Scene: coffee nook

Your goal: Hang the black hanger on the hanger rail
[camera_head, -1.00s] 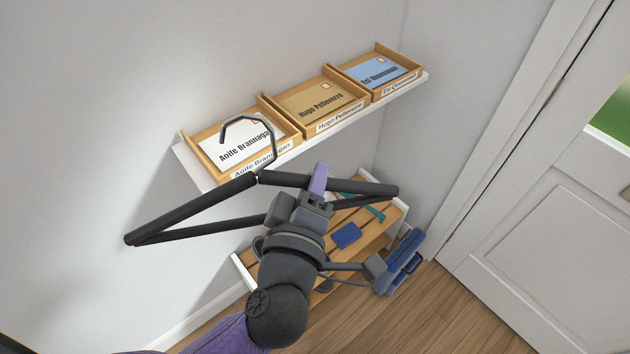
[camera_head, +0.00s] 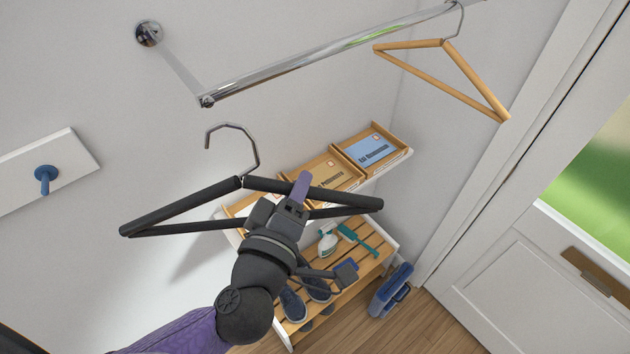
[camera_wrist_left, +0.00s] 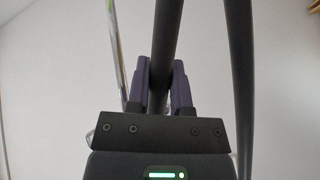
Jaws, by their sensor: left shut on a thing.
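The black hanger (camera_head: 182,205) is held in the air in the head view, with its grey hook pointing up and opening to the left. My left gripper (camera_head: 297,196) is shut on the hanger's bar, right of the hook. In the left wrist view the two purple fingers (camera_wrist_left: 161,82) close around a dark bar of the hanger (camera_wrist_left: 164,40). The chrome hanger rail (camera_head: 310,66) runs above the hanger, from lower left to upper right. The hook's top is below the rail's near end and apart from it in the picture. My right gripper is not in view.
A wooden hanger (camera_head: 440,72) hangs near the rail's far end. A blue wall peg (camera_head: 44,175) is at left. Letter trays (camera_head: 372,148) sit on a shelf behind the gripper, above a slatted bench (camera_head: 352,262) with shoes. A door (camera_head: 540,270) stands at right.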

